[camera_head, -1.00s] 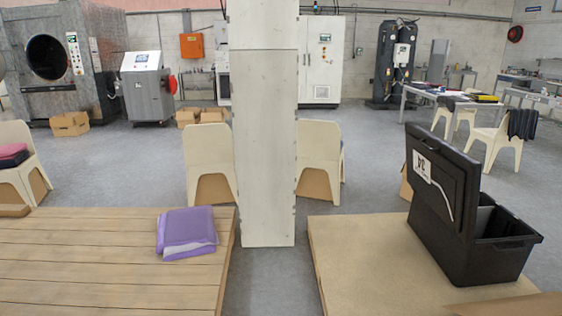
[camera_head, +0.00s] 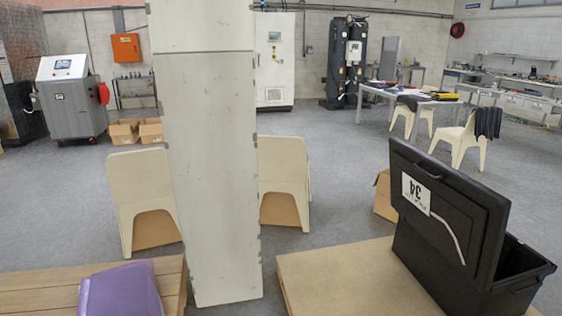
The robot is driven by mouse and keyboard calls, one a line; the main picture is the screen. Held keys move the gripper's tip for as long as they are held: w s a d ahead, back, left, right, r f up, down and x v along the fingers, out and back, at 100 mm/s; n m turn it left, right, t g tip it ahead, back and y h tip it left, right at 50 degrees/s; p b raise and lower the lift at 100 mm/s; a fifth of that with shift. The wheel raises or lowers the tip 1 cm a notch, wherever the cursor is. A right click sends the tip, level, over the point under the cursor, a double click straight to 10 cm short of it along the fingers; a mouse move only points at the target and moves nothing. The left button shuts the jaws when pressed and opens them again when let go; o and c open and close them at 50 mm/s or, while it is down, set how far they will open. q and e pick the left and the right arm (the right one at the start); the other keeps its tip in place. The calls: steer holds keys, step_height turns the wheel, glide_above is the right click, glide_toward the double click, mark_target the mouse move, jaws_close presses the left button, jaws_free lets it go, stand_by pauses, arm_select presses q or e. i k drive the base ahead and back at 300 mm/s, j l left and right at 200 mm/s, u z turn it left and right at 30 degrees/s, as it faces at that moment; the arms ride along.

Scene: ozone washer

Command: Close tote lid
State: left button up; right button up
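The black tote (camera_head: 520,285) stands at the right on a tan board-topped platform. Its lid (camera_head: 445,215) is open and stands up along the tote's left side, leaning slightly. The lid bears a white label marked 34 (camera_head: 416,193) and a pale curved strip. The tote's opening shows dark; its contents cannot be made out. Neither of my grippers shows in the head view.
The tan platform (camera_head: 330,280) has bare room left of the tote. A purple folded item (camera_head: 120,292) lies on a slatted wooden platform (camera_head: 35,292) at the left. A pale pillar (camera_head: 210,160) stands between the platforms. Pale chairs (camera_head: 142,190) and cardboard boxes (camera_head: 385,195) stand behind.

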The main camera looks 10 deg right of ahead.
mark_target(465, 220)
steer(key=i+j+z, duration=0.1)
steer(key=i+z, duration=0.4)
steer(key=i+j+z, duration=0.3)
steer(key=z, duration=0.2)
steer(key=i+j+z, duration=0.95)
steer(key=j, duration=0.3)
steer(key=j+z, duration=0.25)
steer(key=i+j+z, duration=0.2)
steer(key=j, duration=0.35)
steer(key=k, duration=0.1)
